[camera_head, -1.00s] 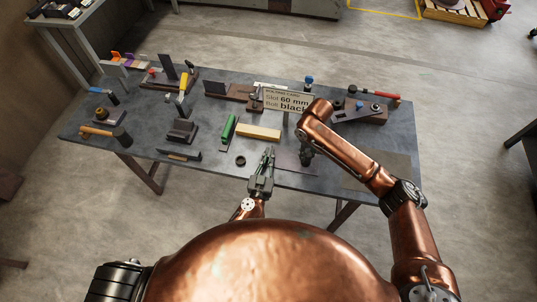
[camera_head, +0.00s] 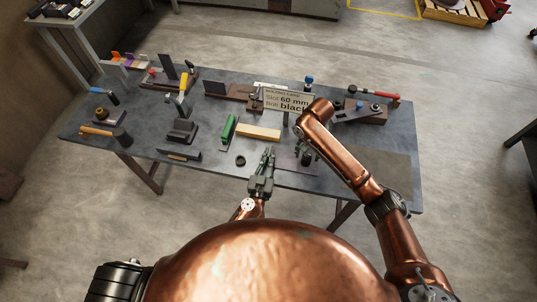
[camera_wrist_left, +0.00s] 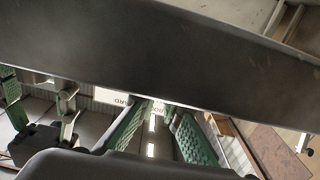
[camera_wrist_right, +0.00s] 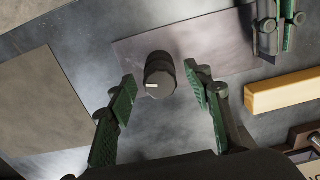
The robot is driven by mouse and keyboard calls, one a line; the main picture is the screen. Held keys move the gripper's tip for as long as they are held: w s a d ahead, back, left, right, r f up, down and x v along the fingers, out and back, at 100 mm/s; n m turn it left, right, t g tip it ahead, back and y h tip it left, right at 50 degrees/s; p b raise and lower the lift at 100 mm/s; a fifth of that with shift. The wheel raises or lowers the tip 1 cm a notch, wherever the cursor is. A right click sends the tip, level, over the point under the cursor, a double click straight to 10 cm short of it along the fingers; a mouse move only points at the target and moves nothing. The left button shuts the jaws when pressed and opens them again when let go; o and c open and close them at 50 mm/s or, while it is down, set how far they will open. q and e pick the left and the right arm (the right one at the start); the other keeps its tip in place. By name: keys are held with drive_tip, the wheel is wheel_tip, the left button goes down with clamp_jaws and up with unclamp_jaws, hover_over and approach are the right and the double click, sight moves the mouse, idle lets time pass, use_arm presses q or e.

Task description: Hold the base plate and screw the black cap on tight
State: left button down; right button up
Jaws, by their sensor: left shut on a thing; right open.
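The base plate (camera_head: 292,176) is a thin brown-grey sheet lying near the table's front edge; it fills the upper middle of the right wrist view (camera_wrist_right: 215,42). The black cap (camera_wrist_right: 160,75) is a dark ribbed cylinder with a pale mark, standing on the plate. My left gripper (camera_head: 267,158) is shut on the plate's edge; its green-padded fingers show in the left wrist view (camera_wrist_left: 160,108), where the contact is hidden. My right gripper (camera_head: 305,156) is open above the plate. In the right wrist view its fingers stand either side of the cap, with gaps.
A yellow-tan block (camera_head: 258,132), a green-handled tool (camera_head: 227,128) and a black ring (camera_head: 240,160) lie left of and behind the plate. A bare grey sheet (camera_head: 378,172) lies to the right.

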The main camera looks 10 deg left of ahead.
sight(308, 154)
drive_tip(key=shift+r, duration=3.4)
use_arm(q)
drive_tip(key=c, duration=2)
unclamp_jaws()
drive_tip(key=shift+o, duration=0.6)
drive_tip(key=shift+o, duration=1.4)
drive_tip(key=o, duration=0.4)
